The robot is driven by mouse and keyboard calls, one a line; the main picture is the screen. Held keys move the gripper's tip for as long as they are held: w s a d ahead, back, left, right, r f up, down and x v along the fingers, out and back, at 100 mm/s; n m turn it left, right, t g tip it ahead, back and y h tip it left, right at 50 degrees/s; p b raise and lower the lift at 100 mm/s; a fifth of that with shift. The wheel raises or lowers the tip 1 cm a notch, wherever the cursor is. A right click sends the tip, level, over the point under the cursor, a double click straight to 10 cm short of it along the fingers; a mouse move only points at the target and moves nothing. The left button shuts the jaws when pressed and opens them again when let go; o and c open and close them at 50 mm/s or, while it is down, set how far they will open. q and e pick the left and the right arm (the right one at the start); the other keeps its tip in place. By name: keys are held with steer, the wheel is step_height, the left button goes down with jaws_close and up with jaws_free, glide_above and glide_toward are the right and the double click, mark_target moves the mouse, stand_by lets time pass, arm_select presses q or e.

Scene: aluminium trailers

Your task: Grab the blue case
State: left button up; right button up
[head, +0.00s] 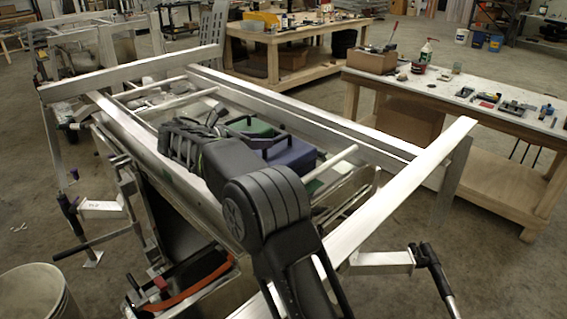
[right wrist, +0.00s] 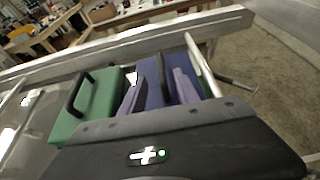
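A blue-violet case (head: 292,154) lies inside the aluminium trailer frame (head: 405,190) in the head view, partly hidden by my right arm. A green case (head: 250,128) with a black handle lies beside it, on its far left side. In the right wrist view the blue case (right wrist: 152,72) shows at the middle, with a dark handle, and the green case (right wrist: 98,105) is to its left. My right gripper (head: 190,138) is over the trailer, left of the blue case in the head view. Its fingertips are unclear against dark parts. My left gripper is out of view.
Trailer rails and crossbars (head: 187,103) surround the cases. A workbench with tools (head: 480,92) stands at right, another bench (head: 290,38) behind. A white bucket (head: 38,293) stands at lower left. The floor at lower right is mostly free.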

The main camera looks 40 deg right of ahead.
mark_target(278, 141)
steer(key=shift+x, duration=1.25)
steer(key=x, duration=0.5)
steer(key=shift+s+d+f, duration=0.1)
steer(key=shift+d, duration=0.05)
jaws_close()
stand_by(0.6)
stand_by(0.5)
